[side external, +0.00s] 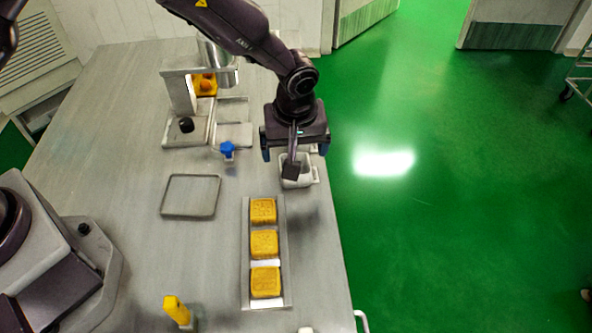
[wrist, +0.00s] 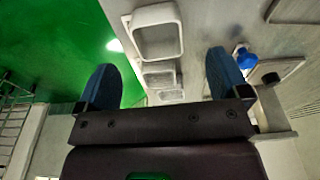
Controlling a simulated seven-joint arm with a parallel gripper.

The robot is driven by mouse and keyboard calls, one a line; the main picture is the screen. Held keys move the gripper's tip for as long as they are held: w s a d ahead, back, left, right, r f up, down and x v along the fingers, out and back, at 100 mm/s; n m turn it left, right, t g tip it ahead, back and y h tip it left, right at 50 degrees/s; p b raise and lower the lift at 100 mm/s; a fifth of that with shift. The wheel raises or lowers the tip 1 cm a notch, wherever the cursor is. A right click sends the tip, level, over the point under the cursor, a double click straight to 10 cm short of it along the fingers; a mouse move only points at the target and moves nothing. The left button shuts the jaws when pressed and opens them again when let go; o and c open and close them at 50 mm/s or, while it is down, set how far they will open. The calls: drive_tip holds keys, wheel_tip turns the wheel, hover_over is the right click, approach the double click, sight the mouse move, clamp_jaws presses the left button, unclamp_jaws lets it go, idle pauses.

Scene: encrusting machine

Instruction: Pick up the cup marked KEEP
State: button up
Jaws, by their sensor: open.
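Several white, rounded-square cups stand in a row in the wrist view: a large near one (wrist: 140,45), a middle one (wrist: 158,80) and a small far one (wrist: 170,96). I can read no KEEP mark on any of them. In the side view one white cup (side external: 290,181) shows below my gripper, partly hidden by a dark part of it; the others are mostly hidden there. My gripper (side external: 295,152) points down above the row, its blue fingers wide apart. In the wrist view my gripper (wrist: 163,78) is empty, with the cups seen beyond and between its fingers.
A long tray (side external: 247,290) holds yellow pressed cakes (side external: 264,244). An empty shallow tray (side external: 190,213) lies to its left. A blue knob (side external: 227,149) and a metal machine (side external: 180,95) stand left of my gripper. The table's right edge is close to the cups.

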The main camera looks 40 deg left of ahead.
sight(308, 175)
drive_tip(key=shift+w+a+f, duration=0.15)
drive_tip(key=shift+w+f, duration=0.1)
drive_tip(key=shift+f, duration=0.85)
drive_tip(key=shift+w+a+f, duration=0.2)
drive_tip(key=shift+f, duration=0.95)
drive_tip(key=shift+w+a+f, duration=0.15)
drive_tip(key=shift+w+f, duration=0.1)
drive_tip(key=shift+f, duration=0.85)
drive_tip(key=c, duration=1)
drive_tip(key=shift+r, duration=0.1)
